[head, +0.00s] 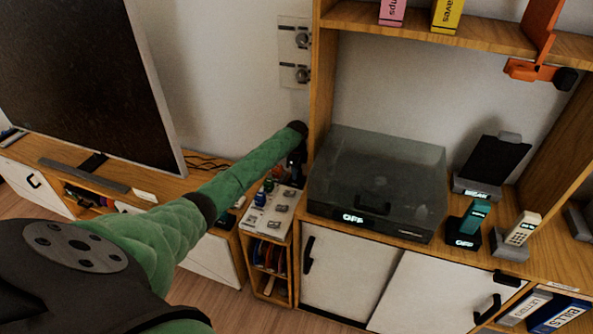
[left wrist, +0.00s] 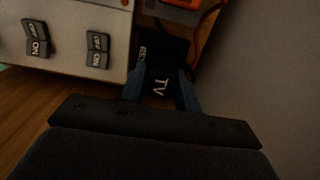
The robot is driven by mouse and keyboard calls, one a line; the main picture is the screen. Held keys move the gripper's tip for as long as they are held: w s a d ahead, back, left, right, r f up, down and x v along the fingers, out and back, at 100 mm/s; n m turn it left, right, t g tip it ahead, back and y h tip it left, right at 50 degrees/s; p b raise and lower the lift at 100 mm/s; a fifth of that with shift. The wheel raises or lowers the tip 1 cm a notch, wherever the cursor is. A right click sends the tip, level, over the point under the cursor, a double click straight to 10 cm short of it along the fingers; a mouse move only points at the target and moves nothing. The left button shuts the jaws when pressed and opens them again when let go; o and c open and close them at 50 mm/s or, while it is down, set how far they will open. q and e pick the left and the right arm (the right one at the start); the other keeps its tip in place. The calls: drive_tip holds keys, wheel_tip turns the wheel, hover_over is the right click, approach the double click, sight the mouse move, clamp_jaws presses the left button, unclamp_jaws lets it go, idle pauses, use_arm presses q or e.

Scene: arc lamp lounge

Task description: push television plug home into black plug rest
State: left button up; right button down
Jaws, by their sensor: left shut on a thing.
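My left gripper (left wrist: 160,90) is shut on the black television plug (left wrist: 160,84), which bears a white "TV" label between the two blue fingers. A dark block with a partly hidden white label, seemingly the black plug rest (left wrist: 172,48), lies just beyond the plug. I cannot tell how far the plug is seated in it. In the head view my left gripper (head: 296,162) is low beside the wooden shelf upright, behind the small switch cabinet. The plug and rest cannot be made out there. My right gripper is in neither view.
A white switch panel (head: 268,212) with rocker switches stands close beside my left gripper; it also shows in the left wrist view (left wrist: 70,66). An orange cable (left wrist: 207,32) runs near the plug. A turntable (head: 375,185) stands right, a television (head: 80,75) left.

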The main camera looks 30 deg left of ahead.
use_arm(q)
drive_tip(key=shift+f, duration=0.6)
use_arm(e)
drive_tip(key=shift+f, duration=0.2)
use_arm(q)
drive_tip(key=o, duration=1.1)
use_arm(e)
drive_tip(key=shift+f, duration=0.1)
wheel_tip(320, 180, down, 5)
use_arm(q)
drive_tip(key=shift+r+b, duration=0.95)
drive_tip(key=shift+r, duration=2.95)
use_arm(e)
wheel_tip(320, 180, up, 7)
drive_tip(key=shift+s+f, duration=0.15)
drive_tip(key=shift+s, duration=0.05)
